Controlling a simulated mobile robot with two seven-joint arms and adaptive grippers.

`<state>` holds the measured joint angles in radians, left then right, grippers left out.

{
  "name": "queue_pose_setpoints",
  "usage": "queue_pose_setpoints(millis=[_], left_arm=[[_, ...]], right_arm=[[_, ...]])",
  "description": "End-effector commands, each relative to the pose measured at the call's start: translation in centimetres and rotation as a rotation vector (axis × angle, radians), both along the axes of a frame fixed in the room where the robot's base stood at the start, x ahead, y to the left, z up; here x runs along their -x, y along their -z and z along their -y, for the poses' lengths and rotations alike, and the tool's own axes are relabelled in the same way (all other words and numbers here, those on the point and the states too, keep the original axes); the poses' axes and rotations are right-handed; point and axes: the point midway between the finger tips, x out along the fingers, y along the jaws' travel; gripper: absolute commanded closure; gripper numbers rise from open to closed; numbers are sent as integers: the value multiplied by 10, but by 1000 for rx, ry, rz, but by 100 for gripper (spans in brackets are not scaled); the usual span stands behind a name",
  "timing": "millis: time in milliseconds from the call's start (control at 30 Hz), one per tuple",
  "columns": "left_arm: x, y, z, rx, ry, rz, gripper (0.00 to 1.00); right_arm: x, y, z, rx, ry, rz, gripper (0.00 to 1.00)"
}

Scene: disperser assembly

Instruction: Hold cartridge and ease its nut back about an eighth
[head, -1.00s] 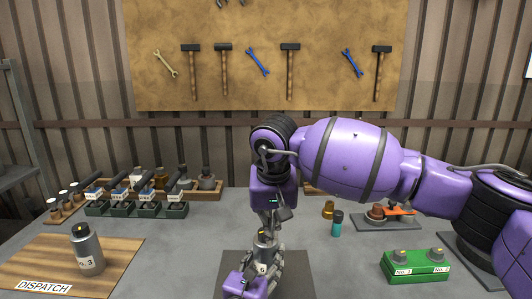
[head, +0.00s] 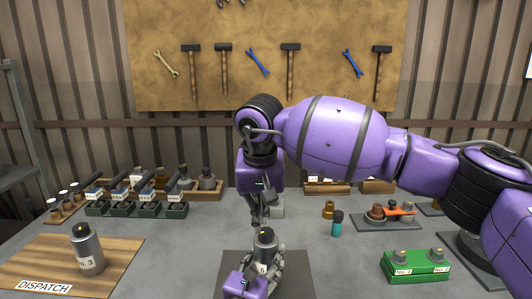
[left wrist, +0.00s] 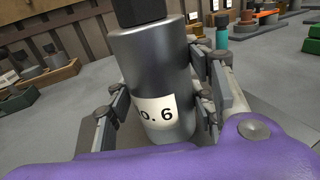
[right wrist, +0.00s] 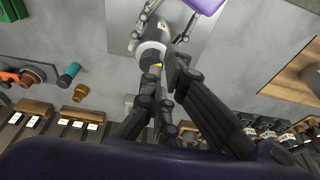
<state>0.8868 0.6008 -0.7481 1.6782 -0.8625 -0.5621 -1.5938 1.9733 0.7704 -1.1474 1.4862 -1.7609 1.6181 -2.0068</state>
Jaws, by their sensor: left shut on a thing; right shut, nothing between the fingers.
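The grey cartridge marked 6 (head: 266,246) stands upright at the bench's front middle, over a dark plate. In the left wrist view its metal body (left wrist: 150,75) and "No. 6" label are clear. My left gripper (head: 258,270) is shut around the cartridge body, a finger on each side (left wrist: 160,110). The dark nut (left wrist: 140,10) is on the cartridge top, cut off by the frame edge; in the right wrist view the top (right wrist: 150,52) shows a yellow mark. My right gripper (head: 257,218) is shut and empty, pointing down just above and behind the nut, apparently apart from it.
A cartridge marked 3 (head: 87,250) stands on the wooden DISPATCH board (head: 125,250) at left. A green block (head: 415,266), a teal bottle (head: 337,224) and a brass fitting (head: 328,208) are at right. Racks with several parts (head: 135,208) line the back left. Bench between is clear.

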Motion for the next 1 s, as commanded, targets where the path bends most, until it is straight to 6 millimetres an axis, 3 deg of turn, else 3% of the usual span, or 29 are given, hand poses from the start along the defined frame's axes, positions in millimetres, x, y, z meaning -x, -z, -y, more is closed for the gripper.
queue_pose_setpoints(millis=[500,1000], left_arm=[[0,1,1,0,2,-1,94],[1,1,1,0,3,0,94]], right_arm=[[0,58,0,0,-1,0,100],[0,63,0,1,-1,-2,100]])
